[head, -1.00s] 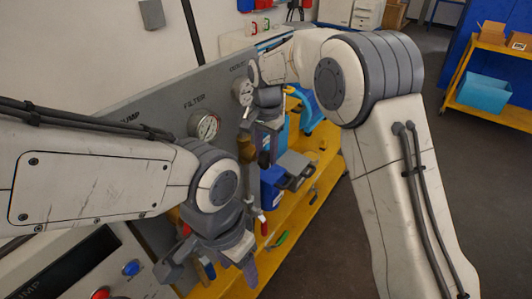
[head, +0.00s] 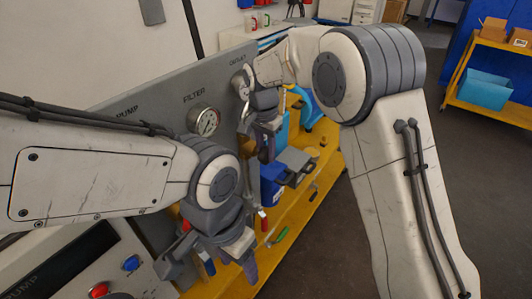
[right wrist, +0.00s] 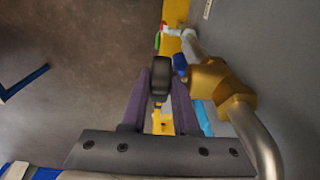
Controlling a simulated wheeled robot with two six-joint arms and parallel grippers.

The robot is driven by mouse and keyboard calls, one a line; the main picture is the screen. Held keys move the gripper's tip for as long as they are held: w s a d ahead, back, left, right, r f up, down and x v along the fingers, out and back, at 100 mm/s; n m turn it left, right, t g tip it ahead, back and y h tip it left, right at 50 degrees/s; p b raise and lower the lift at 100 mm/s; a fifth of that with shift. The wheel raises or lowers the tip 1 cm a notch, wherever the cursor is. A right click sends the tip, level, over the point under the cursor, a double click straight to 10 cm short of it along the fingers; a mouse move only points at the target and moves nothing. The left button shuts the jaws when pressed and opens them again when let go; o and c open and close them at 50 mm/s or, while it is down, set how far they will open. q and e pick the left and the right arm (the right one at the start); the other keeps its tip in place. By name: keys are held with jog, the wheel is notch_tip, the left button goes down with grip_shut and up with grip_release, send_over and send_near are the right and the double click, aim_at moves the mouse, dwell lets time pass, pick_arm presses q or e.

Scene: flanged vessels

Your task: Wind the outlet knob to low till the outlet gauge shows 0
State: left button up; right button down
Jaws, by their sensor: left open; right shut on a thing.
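The outlet gauge (head: 240,83) sits on the grey panel under the OUTLET label, partly covered by my right wrist. Its needle is too small to read. My right gripper (head: 270,146) is in front of the brass valve below that gauge. In the right wrist view its two fingers are shut on a black knob (right wrist: 160,78), which lies between the fingertips. The brass valve body (right wrist: 212,80) and its grey pipe show just right of the fingers. My left gripper (head: 224,266) is open and empty, pointing down, low in front of the panel.
The filter gauge (head: 204,121) is on the panel left of the outlet gauge. A pump box with red and blue buttons (head: 132,263) stands at lower left. A yellow bench (head: 300,205) holds blue containers and tools. Grey floor at right is open.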

jog(key=t+h+b, duration=0.1)
jog(key=b, duration=0.2)
jog(key=t+h+b, duration=0.1)
jog(key=t+b, duration=0.1)
jog(key=b, duration=0.2)
jog(key=t+h+b, duration=0.1)
jog(key=b, duration=0.3)
jog(key=shift+s+a+f+t, duration=0.25)
jog(key=shift+f+t, duration=0.05)
jog(key=shift+r+h+b, duration=0.15)
jog(key=shift+h+b, duration=0.25)
jog(key=shift+b, duration=0.25)
jog(key=shift+t, duration=0.3)
jog(key=shift+r, duration=0.1)
jog(key=c, duration=0.9)
grip_release()
jog(key=shift+c, duration=0.2)
jog(key=v, duration=1)
jog(key=shift+r+b, duration=0.2)
jog(key=shift+b, duration=0.2)
jog(key=shift+s+a, duration=0.1)
jog(key=shift+s, duration=0.05)
